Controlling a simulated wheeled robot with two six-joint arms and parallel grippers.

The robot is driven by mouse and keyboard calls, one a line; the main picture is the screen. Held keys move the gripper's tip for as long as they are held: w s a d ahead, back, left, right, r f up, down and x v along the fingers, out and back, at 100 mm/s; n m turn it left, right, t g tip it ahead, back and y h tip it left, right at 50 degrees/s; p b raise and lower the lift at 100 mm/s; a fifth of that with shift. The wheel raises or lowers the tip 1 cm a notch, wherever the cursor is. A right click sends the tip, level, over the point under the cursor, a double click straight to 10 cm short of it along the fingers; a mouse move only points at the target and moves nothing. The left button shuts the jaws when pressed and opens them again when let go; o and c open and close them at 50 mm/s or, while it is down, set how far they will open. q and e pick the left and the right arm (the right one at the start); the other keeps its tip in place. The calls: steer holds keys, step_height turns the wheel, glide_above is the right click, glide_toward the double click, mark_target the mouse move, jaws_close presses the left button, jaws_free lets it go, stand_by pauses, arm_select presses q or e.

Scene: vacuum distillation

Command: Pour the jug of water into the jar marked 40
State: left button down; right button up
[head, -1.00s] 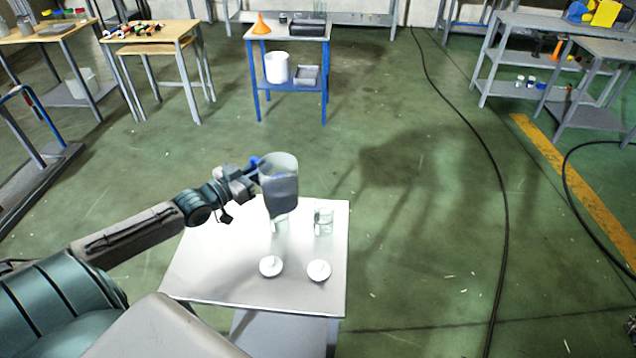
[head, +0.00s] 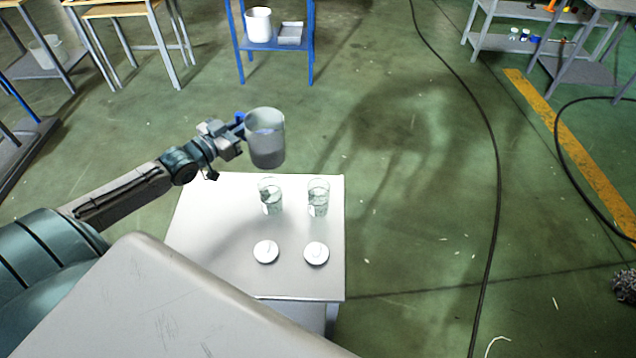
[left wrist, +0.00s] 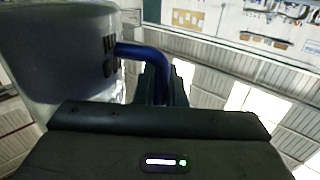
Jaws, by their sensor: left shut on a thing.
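The clear jug (head: 266,138) holds greyish water and hangs above the far edge of the white table (head: 205,245). My left gripper (head: 238,126) is shut on its blue handle; the handle (left wrist: 150,58) and the jug (left wrist: 60,50) also show in the left wrist view. The jug looks close to upright. Two glass jars stand on the table below it, a left jar (head: 270,197) and a right jar (head: 318,198). Their markings are too small to read. My right gripper is not in view.
Two white round lids (head: 266,252) (head: 316,254) lie on the table in front of the jars. A blue cart (head: 275,48) with a white bucket (head: 258,24) stands at the back. A black cable (head: 492,190) runs across the green floor at right.

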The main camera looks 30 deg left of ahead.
mark_target(267, 110)
arm_select(q)
steer(key=d+r+m+p, duration=0.1)
steer(key=r+p, duration=0.1)
steer(key=d+r+m+p, duration=0.1)
steer(key=m+p, duration=0.1)
steer(key=d+r+m+p, duration=0.1)
steer(key=d+r+p, duration=0.1)
steer(key=p, duration=0.1)
steer(key=shift+s+r+m+g+y, duration=0.2)
steer(key=shift+r+m+g+y, duration=0.1)
steer(key=shift+m+g+y, duration=0.1)
steer(key=shift+d+f+m, duration=0.15)
steer(key=shift+d+m, duration=0.1)
steer(key=shift+m, duration=0.05)
steer(key=shift+d+m+p, duration=0.55)
steer(key=shift+m+p, duration=0.05)
steer(key=shift+d+r, duration=0.2)
steer(key=shift+d, duration=0.05)
steer(key=shift+w+a+f, duration=0.1)
steer(key=shift+a, duration=0.05)
steer(key=shift+m, duration=0.3)
